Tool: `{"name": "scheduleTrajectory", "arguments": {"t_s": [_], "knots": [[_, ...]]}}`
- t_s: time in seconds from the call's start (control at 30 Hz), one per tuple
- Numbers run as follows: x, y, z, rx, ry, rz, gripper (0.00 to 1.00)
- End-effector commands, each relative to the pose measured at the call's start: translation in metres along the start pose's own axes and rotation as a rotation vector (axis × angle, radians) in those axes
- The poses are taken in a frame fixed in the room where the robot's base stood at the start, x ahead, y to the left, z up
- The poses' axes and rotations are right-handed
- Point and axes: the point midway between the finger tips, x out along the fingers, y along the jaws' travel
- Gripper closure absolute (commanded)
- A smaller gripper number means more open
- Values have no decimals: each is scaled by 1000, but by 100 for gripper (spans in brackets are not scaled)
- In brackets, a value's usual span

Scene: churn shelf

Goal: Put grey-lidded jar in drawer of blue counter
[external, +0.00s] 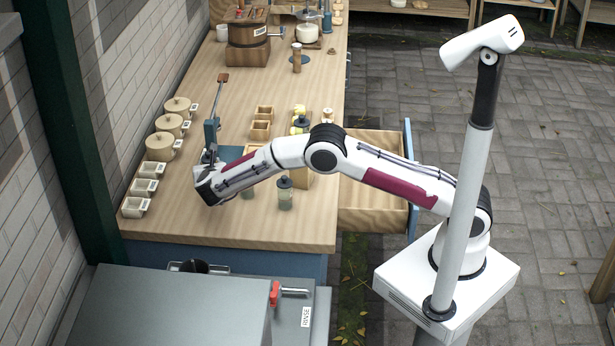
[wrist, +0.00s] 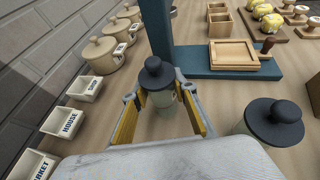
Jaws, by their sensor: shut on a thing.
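In the wrist view a small jar (wrist: 158,99) with a dark grey lid stands upright between the yellow-padded fingers of my gripper (wrist: 160,92), which is shut on it. A second jar (wrist: 272,126) with a dark grey lid stands to the right, apart from my gripper; a dark-lidded jar also shows in the external view (external: 285,199). The wooden drawer (external: 372,218) of the blue counter (external: 240,262) is pulled open on the right.
A blue press (wrist: 205,62) with a wooden frame stands just beyond my gripper. Lidded pots (external: 160,147) and labelled white boxes (external: 135,207) line the wall at left. Wooden boxes (external: 261,130) stand farther back. My forearm passes over the drawer area.

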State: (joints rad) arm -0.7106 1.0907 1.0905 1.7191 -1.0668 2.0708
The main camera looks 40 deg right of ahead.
Motion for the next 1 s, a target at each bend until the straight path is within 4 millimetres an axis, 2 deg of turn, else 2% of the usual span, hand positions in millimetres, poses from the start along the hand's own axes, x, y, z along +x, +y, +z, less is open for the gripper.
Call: {"name": "scheduleTrajectory", "arguments": {"t_s": [0.1,0.7,0.73,0.77,0.8,1.0], "knots": [[3,0,-7,1,0,0,97],[5,0,-13,1,-1,0,97],[5,0,-13,1,0,0,68],[5,0,-13,1,0,0,60],[5,0,-13,1,0,0,56],[5,0,-13,1,0,0,56]]}}
